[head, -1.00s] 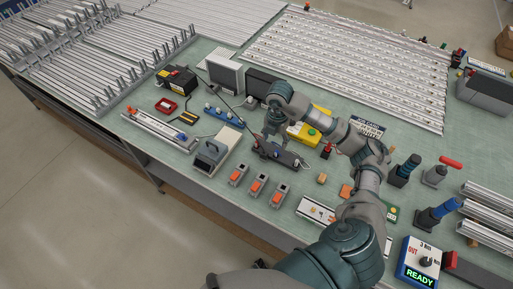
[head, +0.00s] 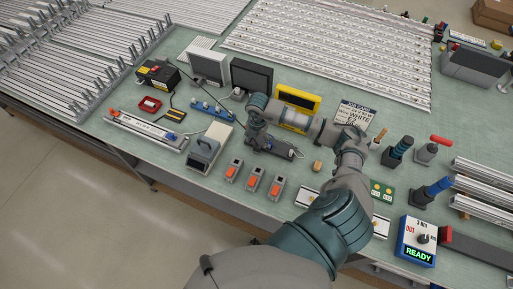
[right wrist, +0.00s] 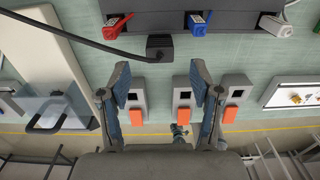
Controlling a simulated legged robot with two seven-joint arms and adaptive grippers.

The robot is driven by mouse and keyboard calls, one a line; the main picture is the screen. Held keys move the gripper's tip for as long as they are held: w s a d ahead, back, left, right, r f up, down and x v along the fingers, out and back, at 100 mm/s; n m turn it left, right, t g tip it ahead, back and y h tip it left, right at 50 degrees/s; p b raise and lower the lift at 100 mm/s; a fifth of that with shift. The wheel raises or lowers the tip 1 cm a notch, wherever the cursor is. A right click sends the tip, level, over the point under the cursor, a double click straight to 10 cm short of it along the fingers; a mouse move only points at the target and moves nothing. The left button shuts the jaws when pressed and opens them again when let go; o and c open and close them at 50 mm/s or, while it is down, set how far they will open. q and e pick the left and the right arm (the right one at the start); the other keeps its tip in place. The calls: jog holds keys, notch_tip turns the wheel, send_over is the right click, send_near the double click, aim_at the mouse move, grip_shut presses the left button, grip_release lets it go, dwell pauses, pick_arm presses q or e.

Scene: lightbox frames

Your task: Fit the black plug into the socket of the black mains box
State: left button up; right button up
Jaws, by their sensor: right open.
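The black mains box (head: 279,149) lies on the bench under my right forearm. In the right wrist view its dark side (right wrist: 225,18) spans the top, with red, blue and white parts along it. A small black block with a thick black cable, apparently the black plug (right wrist: 160,47), is in front of the box; whether it touches the box I cannot tell. My right gripper (right wrist: 158,72) is open and empty, its fingertips either side of and just short of the block. In the head view the right gripper (head: 252,138) points down at the box's left end. My left gripper is out of view.
Several grey units with orange fronts (head: 254,180) stand just in front of the box. A grey device (head: 205,150) stands left, and a yellow-framed unit (head: 298,97) behind. A blue strip (head: 212,110) lies behind left. Bare green bench shows right of the box.

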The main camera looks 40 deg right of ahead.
aim_at(257, 145)
jog(key=f, duration=0.2)
jog(key=f+p, duration=0.1)
jog(key=f, duration=0.2)
jog(key=shift+d+f, duration=0.2)
jog(key=shift+f, duration=0.05)
jog(key=shift+a+r, duration=0.1)
jog(key=c, duration=0.4)
grip_shut()
